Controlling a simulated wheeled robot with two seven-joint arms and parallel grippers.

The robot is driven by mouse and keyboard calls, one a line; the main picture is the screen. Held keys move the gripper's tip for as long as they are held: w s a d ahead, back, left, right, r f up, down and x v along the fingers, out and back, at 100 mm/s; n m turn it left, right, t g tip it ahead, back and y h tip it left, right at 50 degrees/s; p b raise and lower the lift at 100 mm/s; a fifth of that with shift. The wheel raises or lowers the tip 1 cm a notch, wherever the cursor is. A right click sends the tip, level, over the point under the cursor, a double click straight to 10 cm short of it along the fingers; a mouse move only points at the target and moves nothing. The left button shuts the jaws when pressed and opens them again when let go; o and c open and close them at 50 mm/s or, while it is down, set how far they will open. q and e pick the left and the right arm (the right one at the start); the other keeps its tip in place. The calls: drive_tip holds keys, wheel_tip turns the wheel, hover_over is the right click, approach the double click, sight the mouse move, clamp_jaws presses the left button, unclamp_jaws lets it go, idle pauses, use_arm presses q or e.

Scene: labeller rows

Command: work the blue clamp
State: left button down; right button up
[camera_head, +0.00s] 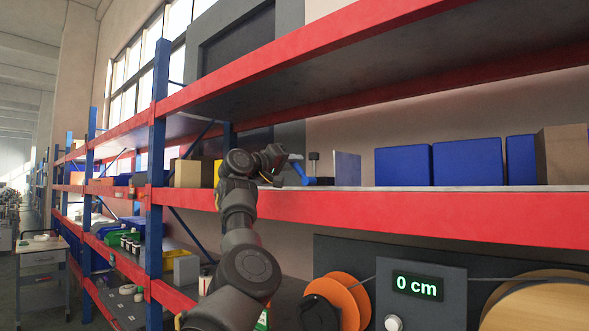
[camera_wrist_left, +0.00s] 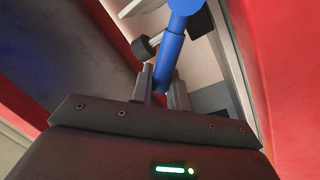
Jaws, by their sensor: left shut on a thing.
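The blue clamp (camera_head: 320,181) is on the middle shelf, near its front edge, with a dark knob (camera_head: 314,157) beside it. In the left wrist view its blue bar (camera_wrist_left: 174,42) runs down between the fingers. My left gripper (camera_head: 297,172) reaches up to the shelf and is shut on the blue bar; it also shows in the left wrist view (camera_wrist_left: 163,90). The lower end of the bar is hidden between the fingers. My right gripper does not show in either view.
The red shelf beam (camera_head: 420,213) runs just below the clamp. Blue boxes (camera_head: 467,162) and a brown box (camera_head: 562,155) stand to the right. Below are an orange reel (camera_head: 345,293), a display reading 0 cm (camera_head: 417,286) and a large tan spool (camera_head: 540,305).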

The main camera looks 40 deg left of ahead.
use_arm(q)
drive_tip(key=shift+a+f+n+t+y+b, duration=0.1)
drive_tip(key=shift+a+f+n+y+b, duration=0.1)
drive_tip(key=shift+a+f+n+b, duration=0.4)
drive_tip(key=shift+d+f+n+t+y+b, duration=0.1)
drive_tip(key=shift+n+y+b, duration=0.2)
drive_tip(key=shift+n, duration=0.65)
drive_tip(key=shift+a+f+n+t+y+b, duration=0.1)
drive_tip(key=shift+a+f+n+b, duration=0.25)
drive_tip(key=shift+n+b, duration=0.3)
drive_tip(key=c, duration=1.4)
unclamp_jaws()
drive_tip(key=shift+f, duration=0.1)
